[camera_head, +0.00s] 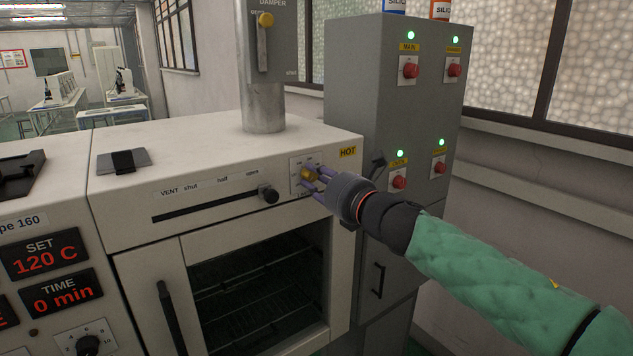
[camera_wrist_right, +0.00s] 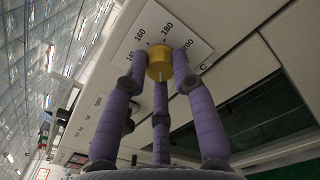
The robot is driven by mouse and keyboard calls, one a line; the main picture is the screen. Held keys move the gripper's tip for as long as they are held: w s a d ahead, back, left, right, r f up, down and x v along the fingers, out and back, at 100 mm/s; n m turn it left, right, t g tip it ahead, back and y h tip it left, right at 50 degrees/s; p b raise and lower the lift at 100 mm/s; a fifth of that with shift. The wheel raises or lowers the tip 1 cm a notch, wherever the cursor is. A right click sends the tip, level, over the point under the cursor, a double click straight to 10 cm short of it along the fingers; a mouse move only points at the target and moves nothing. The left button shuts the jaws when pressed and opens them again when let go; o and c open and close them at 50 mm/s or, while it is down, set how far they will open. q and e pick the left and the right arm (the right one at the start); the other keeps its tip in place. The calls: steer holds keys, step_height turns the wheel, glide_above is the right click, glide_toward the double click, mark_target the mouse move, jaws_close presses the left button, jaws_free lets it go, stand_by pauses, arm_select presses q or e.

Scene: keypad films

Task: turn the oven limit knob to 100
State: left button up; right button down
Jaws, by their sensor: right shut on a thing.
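The oven limit knob is a small yellow knob (camera_head: 308,172) on a white dial plate (camera_head: 297,162) at the upper right of the oven front. In the right wrist view the knob (camera_wrist_right: 160,60) sits at the top middle, in front of the dial plate (camera_wrist_right: 150,22). The marks 160, 180, 200 and C can be read there; the lower marks are hidden or unclear. A short pale line shows on the knob's near face. My right gripper (camera_head: 314,178) has its purple fingers shut around the knob; its fingers (camera_wrist_right: 161,80) also fill the wrist view. My left gripper is out of view.
Left of the knob is the black vent slider (camera_head: 268,193) in its slot. A grey cabinet (camera_head: 350,75) with red buttons stands close on the right. The oven window (camera_head: 255,300) is below.

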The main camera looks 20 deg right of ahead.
steer(key=shift+w+a+f+n, duration=0.1)
steer(key=shift+a+f+n, duration=0.1)
steer(key=shift+f+n, duration=0.3)
steer(key=c, duration=1.1)
jaws_free()
steer(key=shift+f, duration=0.1)
steer(key=shift+c, duration=0.2)
steer(key=shift+o, duration=0.6)
steer(key=shift+d+r, duration=0.1)
steer(key=shift+r, duration=0.15)
steer(key=shift+s+d+r, duration=0.15)
steer(key=shift+s+d, duration=0.15)
steer(key=shift+s, duration=0.3)
steer(key=v, duration=1)
steer(key=shift+s, duration=0.35)
